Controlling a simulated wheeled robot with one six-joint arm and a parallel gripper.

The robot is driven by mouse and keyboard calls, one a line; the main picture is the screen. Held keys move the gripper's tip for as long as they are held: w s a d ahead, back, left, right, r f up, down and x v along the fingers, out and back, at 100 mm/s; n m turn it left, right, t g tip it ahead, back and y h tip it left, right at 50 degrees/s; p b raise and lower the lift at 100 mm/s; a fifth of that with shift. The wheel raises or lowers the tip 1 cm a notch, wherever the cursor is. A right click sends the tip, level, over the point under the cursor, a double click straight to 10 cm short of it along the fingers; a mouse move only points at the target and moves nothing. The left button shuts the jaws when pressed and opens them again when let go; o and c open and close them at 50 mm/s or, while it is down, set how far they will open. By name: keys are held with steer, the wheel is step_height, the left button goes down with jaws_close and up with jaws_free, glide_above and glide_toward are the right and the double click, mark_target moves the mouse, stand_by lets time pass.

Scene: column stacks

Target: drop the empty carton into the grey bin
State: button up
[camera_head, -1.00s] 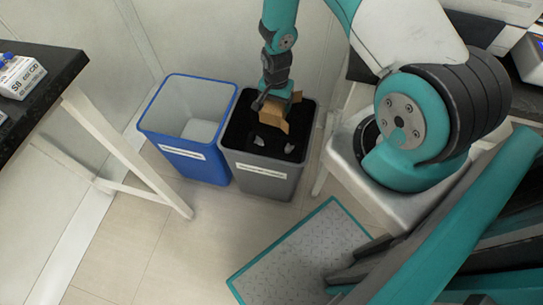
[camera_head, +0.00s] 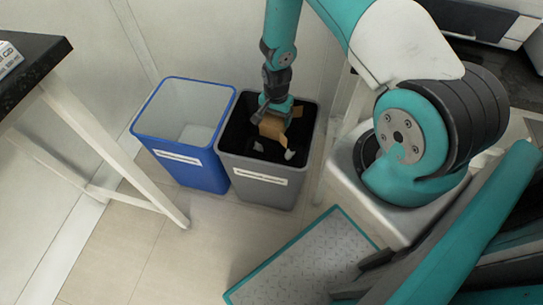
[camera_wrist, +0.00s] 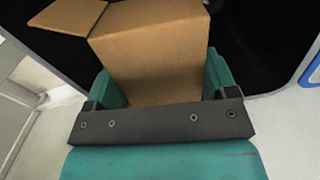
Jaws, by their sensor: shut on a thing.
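The empty carton (camera_head: 272,127) is a small brown cardboard box with open flaps. My gripper (camera_head: 266,116) is shut on it, and the carton hangs over the mouth of the grey bin (camera_head: 262,185). In the wrist view the carton (camera_wrist: 150,55) sits between the two teal fingers (camera_wrist: 160,85), with one flap sticking out to the left. The grey bin has a black inside and a white label on its front. Some small pale scraps (camera_head: 289,154) show inside it. How deep the carton is relative to the rim is hard to tell.
A blue bin (camera_head: 190,168) with a white label stands directly left of the grey bin. A dark-topped table (camera_head: 35,75) with white legs is at the left. My base platform is at the lower right. The floor (camera_head: 150,250) in front of the bins is clear.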

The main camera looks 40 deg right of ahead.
steer(key=o, duration=0.8)
step_height(320, 180, up, 17)
steer(key=p, duration=0.3)
steer(key=shift+r, duration=0.2)
steer(key=s+a+r+n+y, duration=0.25)
steer(key=a+r+n, duration=0.55)
steer(key=a+r, duration=0.65)
steer(key=s+a+r+n+y, duration=0.1)
steer(key=s+a+r+n, duration=0.3)
steer(key=s+r+n, duration=0.45)
steer(key=s+a+r+n+y, duration=0.1)
steer(key=s+a+r+n, duration=0.4)
steer(key=s, duration=0.6)
steer(key=r+p, duration=0.5)
steer(key=r+m+p, duration=0.1)
steer(key=r+p, duration=0.4)
steer(key=r, duration=0.1)
steer(key=r+m+p, duration=0.1)
steer(key=r+p, duration=0.5)
steer(key=shift+w+d, duration=0.3)
steer(key=shift+d, duration=0.05)
